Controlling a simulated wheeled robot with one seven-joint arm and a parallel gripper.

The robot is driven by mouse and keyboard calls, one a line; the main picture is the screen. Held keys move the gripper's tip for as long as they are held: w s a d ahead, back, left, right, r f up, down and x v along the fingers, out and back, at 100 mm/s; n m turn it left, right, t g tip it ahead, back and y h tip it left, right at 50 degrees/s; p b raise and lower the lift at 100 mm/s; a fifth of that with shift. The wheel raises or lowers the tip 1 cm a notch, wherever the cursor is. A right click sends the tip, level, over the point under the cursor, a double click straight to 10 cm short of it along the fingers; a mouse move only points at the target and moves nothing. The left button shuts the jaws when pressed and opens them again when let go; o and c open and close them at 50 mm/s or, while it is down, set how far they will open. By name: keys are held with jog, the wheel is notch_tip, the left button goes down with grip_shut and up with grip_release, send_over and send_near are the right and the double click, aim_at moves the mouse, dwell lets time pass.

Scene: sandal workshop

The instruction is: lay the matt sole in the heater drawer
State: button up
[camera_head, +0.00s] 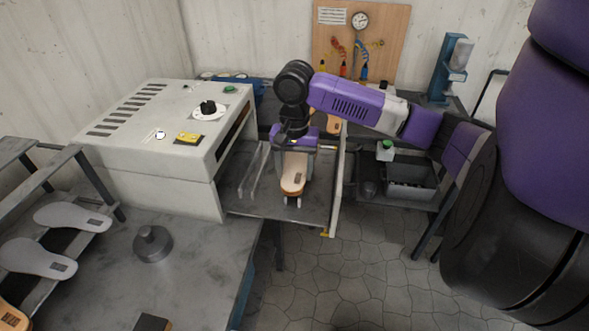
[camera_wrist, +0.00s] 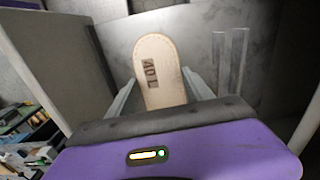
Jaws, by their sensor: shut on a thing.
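A tan sole (camera_head: 290,186) with a small dark label is held in my gripper (camera_head: 294,160), over the pulled-out heater drawer (camera_head: 315,208). In the wrist view the sole (camera_wrist: 157,58) stands out between the two fingers of my gripper (camera_wrist: 160,92), its rounded end pointing away and its label with dark letters facing the camera. The fingers are shut on it. The end of the sole nearer the wrist is hidden behind the gripper. I cannot tell whether the sole touches the drawer floor. The cream heater (camera_head: 160,180) stands to the left of the drawer.
Raised metal strips (camera_head: 257,170) stand in the drawer left of the sole. Grey soles (camera_head: 72,217) lie on a rack at left. A grey weight (camera_head: 152,243) stands on the bench. A grey bin (camera_head: 410,182) sits right of the drawer. A tool board (camera_head: 385,30) hangs behind.

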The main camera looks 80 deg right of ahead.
jog(key=o, duration=1.6)
jog(key=shift+r, duration=0.1)
notch_tip(320, 180, up, 8)
jog(key=shift+f+b, duration=0.2)
jog(key=shift+b, duration=0.2)
